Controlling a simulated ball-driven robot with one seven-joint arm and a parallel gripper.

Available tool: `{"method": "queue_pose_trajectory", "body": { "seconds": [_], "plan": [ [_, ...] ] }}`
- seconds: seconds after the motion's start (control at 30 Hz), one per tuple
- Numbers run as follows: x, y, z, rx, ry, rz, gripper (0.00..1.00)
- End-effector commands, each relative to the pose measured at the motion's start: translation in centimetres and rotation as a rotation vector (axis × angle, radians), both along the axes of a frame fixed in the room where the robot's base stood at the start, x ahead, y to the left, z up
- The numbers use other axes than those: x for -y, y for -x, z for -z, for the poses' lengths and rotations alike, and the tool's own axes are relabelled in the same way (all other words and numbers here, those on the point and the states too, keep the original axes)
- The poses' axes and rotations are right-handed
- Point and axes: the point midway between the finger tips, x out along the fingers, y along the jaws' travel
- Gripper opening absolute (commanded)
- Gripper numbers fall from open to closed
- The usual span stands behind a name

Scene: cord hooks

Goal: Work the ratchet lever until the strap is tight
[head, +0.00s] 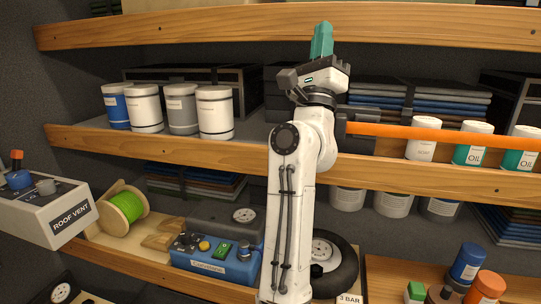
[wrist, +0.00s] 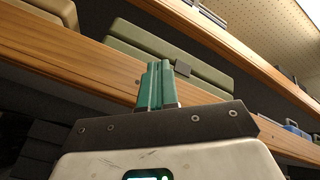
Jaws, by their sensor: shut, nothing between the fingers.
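An orange strap (head: 440,134) runs straight across the front of the middle shelf to the right edge of the head view. Its left end meets a dark grey fitting (head: 358,115) beside my arm, which may be the ratchet; my arm hides part of it, and I cannot make out the lever. My gripper (head: 321,38) points up in front of the upper shelf board, above and left of that fitting and apart from it. Its teal fingers are together and empty, also in the wrist view (wrist: 158,80). The strap and ratchet do not show in the wrist view.
Several paint cans (head: 215,112) stand left on the middle shelf, oil cans (head: 473,142) right behind the strap. The upper shelf board (head: 200,28) is close to my fingers. A grey roof vent box (head: 55,212), green spool (head: 124,207) and blue compressor (head: 215,258) sit lower left.

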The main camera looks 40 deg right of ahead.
Motion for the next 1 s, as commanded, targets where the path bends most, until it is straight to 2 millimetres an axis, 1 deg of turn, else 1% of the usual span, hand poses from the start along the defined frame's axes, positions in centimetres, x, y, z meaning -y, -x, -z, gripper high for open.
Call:
{"method": "queue_pose_trajectory", "body": {
  "seconds": [0.03,0.2,0.5,0.77,1.0],
  "plan": [
    [-0.4,-0.5,0.8,-0.04,0.021,0.007,0.0],
    [-1.7,-2.1,3.1,-0.177,0.097,0.032,0.0],
    [-3.7,-4.3,7.6,-0.391,0.223,0.069,0.0],
    [-5.2,-5.7,11.7,-0.561,0.331,0.096,0.0],
    [-6.5,-6.5,15.9,-0.711,0.431,0.115,0.0]
  ]
}}
